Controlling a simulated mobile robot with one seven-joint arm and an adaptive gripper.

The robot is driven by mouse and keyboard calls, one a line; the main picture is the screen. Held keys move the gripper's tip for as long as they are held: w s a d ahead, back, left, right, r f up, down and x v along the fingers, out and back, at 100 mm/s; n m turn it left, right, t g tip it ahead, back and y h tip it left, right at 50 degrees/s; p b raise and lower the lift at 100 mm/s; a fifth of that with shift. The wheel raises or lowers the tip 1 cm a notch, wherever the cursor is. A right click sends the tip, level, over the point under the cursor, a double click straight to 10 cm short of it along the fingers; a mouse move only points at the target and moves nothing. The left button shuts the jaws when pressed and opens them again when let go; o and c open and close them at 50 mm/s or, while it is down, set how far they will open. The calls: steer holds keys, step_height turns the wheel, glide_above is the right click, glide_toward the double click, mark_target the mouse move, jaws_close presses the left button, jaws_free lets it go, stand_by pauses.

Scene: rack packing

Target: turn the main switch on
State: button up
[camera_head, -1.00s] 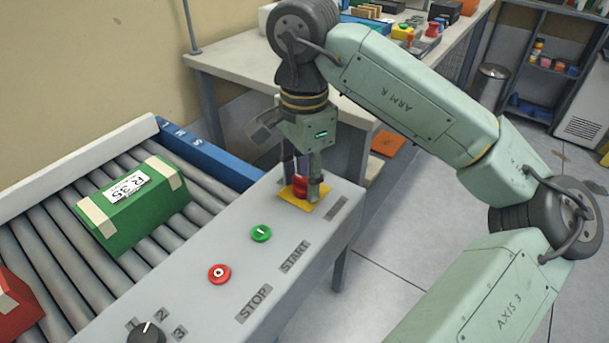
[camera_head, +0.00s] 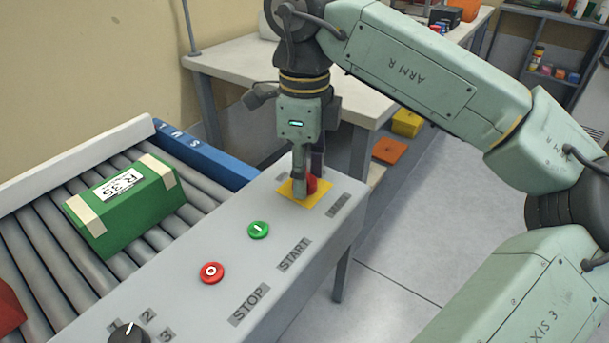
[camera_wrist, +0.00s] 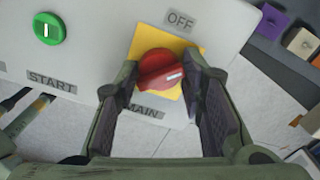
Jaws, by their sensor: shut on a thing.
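The main switch is a red rotary knob (camera_head: 311,184) on a yellow plate (camera_head: 322,202) at the far right end of the grey control panel (camera_head: 190,300). My gripper (camera_head: 306,190) points down over it, and one finger hides part of the knob in the head view. In the wrist view the red knob (camera_wrist: 160,70) sits between the two fingers of my gripper (camera_wrist: 163,80), which is shut on it. A white mark on the knob points to the right and slightly up. The label OFF (camera_wrist: 181,20) is above the yellow plate and MAIN (camera_wrist: 143,111) is below it.
A green START button (camera_head: 258,230), a red STOP button (camera_head: 212,272) and a black selector knob (camera_head: 129,334) line the panel. A roller conveyor (camera_head: 40,275) with a green box (camera_head: 124,205) lies at left. A workbench (camera_head: 230,68) stands behind.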

steer(key=m+b, duration=0.1)
steer(key=m, duration=0.3)
steer(key=shift+m, duration=0.3)
steer(key=shift+m+b, duration=0.35)
steer(key=shift+m, duration=1.65)
steer(key=o, duration=1.1)
step_height(320, 180, up, 8)
steer(key=shift+f, duration=0.25)
